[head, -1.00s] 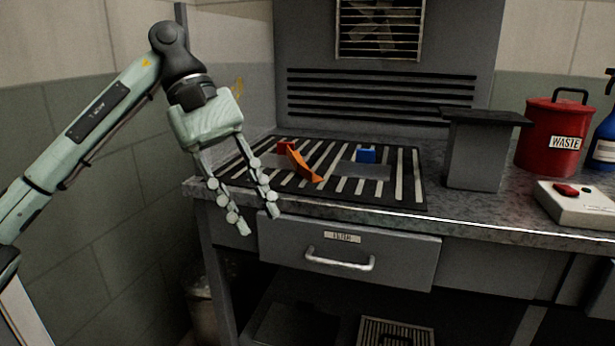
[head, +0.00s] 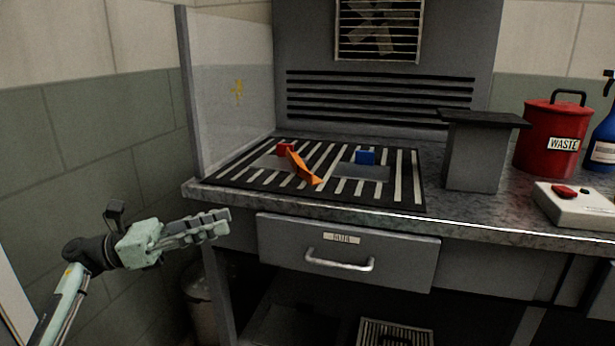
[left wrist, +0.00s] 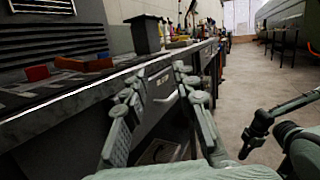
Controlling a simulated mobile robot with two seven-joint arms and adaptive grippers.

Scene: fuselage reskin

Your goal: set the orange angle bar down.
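The orange angle bar (head: 302,167) lies on the black-and-white slatted top of the bench, slanting toward the front edge. Its far end is beside or against a small red block (head: 285,148); I cannot tell if they touch. The bar also shows in the left wrist view (left wrist: 98,65). My left gripper (head: 222,224) is low at the left, in front of the bench corner and well apart from the bar. The left wrist view shows its fingers (left wrist: 158,82) spread with nothing between them.
A blue block (head: 365,157) sits on the slatted top (head: 405,180) right of the bar. A dark stand (head: 475,150), a red waste can (head: 550,138) and a white box with a red button (head: 578,205) stand further right. A clear panel (head: 232,100) borders the bench's left side.

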